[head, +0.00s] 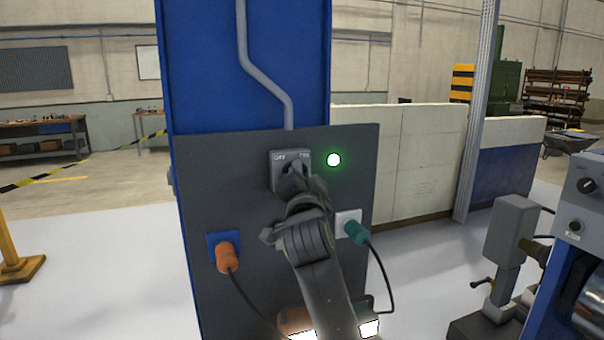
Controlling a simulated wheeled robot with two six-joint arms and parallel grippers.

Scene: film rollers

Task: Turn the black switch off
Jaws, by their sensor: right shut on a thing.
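The black switch (277,171) is a dark square box with "OFF" and "ON" lettering along its top, mounted on a dark grey panel (205,192) on the blue column. A green lamp (333,160) glows to the right of the switch. My right gripper (295,172) is at the front of the switch, shut on its knob. The gripper hides the knob and the lower part of the switch, so I cannot tell the knob's exact angle. My left gripper is not in view.
Below the switch, an orange plug (227,257) sits in a blue socket (214,240) and a green plug (356,233) in a white socket (345,217), both with hanging black cables. A machine (580,225) stands at the right. Open floor lies to the left.

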